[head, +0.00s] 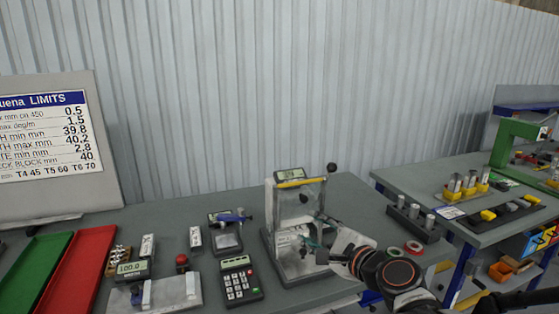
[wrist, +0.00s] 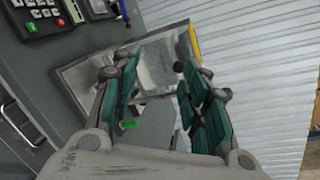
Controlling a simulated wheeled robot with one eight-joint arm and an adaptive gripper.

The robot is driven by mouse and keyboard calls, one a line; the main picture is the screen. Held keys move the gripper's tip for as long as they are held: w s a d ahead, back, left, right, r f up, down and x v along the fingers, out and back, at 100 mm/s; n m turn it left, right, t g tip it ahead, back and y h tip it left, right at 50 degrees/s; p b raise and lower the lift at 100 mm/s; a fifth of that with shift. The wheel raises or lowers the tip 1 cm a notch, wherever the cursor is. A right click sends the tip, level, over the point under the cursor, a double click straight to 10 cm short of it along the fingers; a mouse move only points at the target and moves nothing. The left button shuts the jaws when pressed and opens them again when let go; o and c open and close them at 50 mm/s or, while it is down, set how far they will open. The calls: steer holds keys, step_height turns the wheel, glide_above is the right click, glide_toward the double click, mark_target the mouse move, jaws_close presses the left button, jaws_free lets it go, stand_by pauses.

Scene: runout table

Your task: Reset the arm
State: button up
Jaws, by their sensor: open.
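My arm reaches in from the lower right of the head view. My gripper (head: 318,232) is in front of the metal test stand (head: 287,206), which has a small display on top and a black ball-ended lever. In the wrist view my gripper (wrist: 160,105) has its teal-padded fingers spread wide, with nothing held between them. The stand's metal plate (wrist: 158,72) shows beyond and between the fingers. Whether a finger touches the stand I cannot tell.
A calculator-like keypad (head: 240,281), a gauge reading 100.0 (head: 132,268), and red (head: 75,270) and green (head: 35,265) trays lie to the left. Tape rolls (head: 413,247) and a block with metal cylinders (head: 413,222) are to the right. A limits board (head: 50,140) stands behind.

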steer(key=s+d+f+n+g+h, duration=0.2)
steer(key=s+d+n, duration=0.3)
steer(key=s+n, duration=0.4)
steer(key=s+d+f+n+g+h, duration=0.2)
steer(key=s+d+n+g+h, duration=0.2)
steer(key=s+n, duration=0.6)
steer(key=shift+s+d+f+n+g+h, duration=0.35)
steer(key=shift+s+d+g, duration=0.2)
steer(key=shift+s, duration=0.5)
